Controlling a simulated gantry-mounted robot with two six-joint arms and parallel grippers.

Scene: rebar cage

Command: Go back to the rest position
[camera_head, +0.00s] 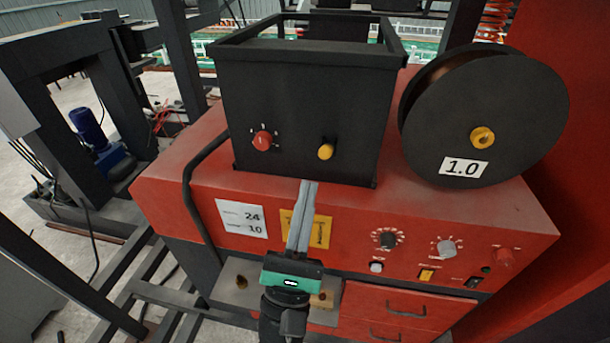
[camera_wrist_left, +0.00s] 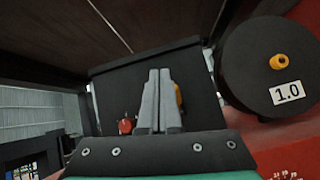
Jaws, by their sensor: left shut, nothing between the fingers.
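My left gripper (camera_head: 307,186) is in the lower middle of the head view, with a green body and two long grey fingers pointing up. The fingers lie together, shut, with nothing between them. They stand in front of the red machine (camera_head: 420,220), their tips near the lower edge of the black open-topped box (camera_head: 290,120). I cannot tell whether the tips touch it. In the left wrist view the shut fingers (camera_wrist_left: 160,75) overlap the front of the box (camera_wrist_left: 110,85) and partly hide its yellow knob. My right gripper is not in view.
A black spool (camera_head: 520,110) labelled 1.0 stands on the machine, right of the box. Knobs (camera_head: 387,239), switches and drawers (camera_head: 385,305) are on the machine's front. A dark frame with a blue motor (camera_head: 88,130) stands at the left. A black cable (camera_head: 188,190) hangs beside the box.

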